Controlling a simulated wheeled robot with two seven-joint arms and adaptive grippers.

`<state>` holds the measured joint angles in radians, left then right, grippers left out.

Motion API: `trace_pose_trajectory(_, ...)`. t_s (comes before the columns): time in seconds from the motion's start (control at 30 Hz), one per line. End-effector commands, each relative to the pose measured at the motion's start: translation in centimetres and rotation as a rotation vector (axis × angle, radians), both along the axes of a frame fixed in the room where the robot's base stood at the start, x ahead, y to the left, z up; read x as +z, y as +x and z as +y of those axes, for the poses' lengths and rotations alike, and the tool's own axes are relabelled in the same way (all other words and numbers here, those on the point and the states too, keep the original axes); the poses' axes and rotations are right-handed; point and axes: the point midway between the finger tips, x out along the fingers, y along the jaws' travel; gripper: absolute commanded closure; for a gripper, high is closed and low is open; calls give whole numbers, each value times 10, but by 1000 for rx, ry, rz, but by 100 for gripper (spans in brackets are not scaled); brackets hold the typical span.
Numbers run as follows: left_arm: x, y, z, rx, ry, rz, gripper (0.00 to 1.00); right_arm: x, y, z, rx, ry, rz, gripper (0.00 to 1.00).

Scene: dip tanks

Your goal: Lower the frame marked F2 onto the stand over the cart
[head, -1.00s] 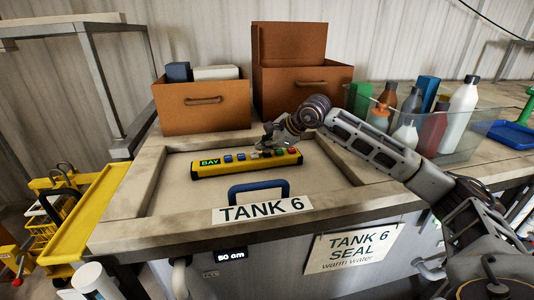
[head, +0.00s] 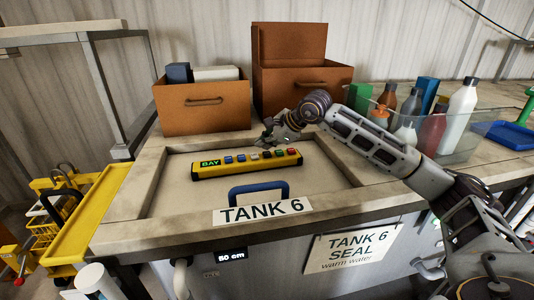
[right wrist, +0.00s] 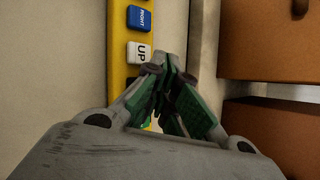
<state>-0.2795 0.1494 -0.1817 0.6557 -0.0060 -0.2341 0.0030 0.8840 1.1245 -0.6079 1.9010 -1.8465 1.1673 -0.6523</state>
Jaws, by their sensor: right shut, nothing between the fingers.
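The yellow control pendant (head: 246,168) lies on the closed tank lid (head: 190,195). It has a "BAY" label and a row of coloured buttons. In the right wrist view the pendant (right wrist: 118,75) shows a white UP button and a blue RIGHT button. My right gripper (head: 268,140) is shut and empty just behind the pendant's top edge. In the right wrist view its fingertips (right wrist: 172,62) are beside the UP button; whether they touch the pendant I cannot tell. A yellow wheeled cart (head: 45,225) is at far left. I see no frame marked F2. My left gripper is out of view.
Two brown boxes (head: 205,108) (head: 300,88) stand behind the lid. A clear bin of bottles (head: 455,145) is at right. A blue handle (head: 258,187) rises from the lid. A grey metal table (head: 70,30) stands at upper left, a yellow tray (head: 88,215) below it.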

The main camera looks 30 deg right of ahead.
Motion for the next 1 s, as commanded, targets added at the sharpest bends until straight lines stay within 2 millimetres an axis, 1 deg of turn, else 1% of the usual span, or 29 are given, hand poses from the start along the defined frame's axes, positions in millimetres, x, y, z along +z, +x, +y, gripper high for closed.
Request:
trace_pose_trajectory(0.37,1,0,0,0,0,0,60,2,0,0,0,0,0,100)
trace_pose_trajectory(1.0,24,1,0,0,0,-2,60,40,0,0,0,1,-1,100)
